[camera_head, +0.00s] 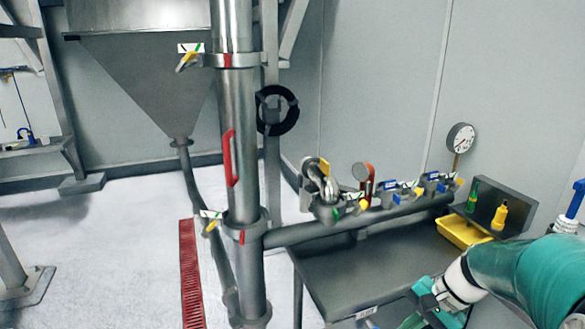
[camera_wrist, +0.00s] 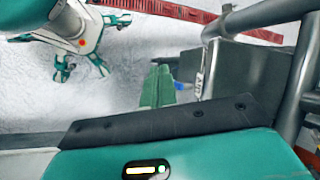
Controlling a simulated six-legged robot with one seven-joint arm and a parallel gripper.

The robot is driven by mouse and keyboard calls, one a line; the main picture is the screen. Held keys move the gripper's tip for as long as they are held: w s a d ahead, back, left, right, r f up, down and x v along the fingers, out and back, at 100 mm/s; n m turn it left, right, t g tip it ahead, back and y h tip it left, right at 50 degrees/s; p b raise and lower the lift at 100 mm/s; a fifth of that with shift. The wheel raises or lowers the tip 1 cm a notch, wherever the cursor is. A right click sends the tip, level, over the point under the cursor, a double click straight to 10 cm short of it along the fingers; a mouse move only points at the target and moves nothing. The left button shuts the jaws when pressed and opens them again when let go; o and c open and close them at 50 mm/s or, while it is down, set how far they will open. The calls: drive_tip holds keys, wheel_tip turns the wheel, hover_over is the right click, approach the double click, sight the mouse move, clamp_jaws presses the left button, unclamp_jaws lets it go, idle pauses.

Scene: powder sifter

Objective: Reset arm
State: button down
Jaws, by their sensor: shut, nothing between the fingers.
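My gripper (camera_wrist: 158,88) shows in the wrist view as two green fingers close together past a black edge plate. It is shut with nothing between the fingers. It is over the white floor, left of the dark table. In the head view my teal and white arm comes in at the lower right, bent over the front of the dark metal table (camera_head: 385,262). The fingers are cut off or hidden there.
A vertical steel pipe (camera_head: 237,140) with a red handle (camera_head: 229,158) stands left of the table. A horizontal pipe (camera_head: 340,226) with valves and a gauge (camera_head: 460,138) runs above it. A yellow tray (camera_head: 463,231) is near my arm. A red floor grate (camera_head: 192,275) lies left; the floor there is clear.

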drive_tip(key=s+a+r+n+t+h, duration=0.4)
drive_tip(key=s+a+r+n+h, duration=0.2)
drive_tip(key=s, duration=0.6)
wheel_tip(320, 180, up, 5)
drive_tip(key=a+n, duration=0.2)
drive_tip(key=n, duration=0.1)
drive_tip(key=shift+s+a+f+n+t, duration=0.15)
drive_tip(key=shift+a+f+n+t, duration=0.1)
drive_tip(key=shift+n+t, duration=0.15)
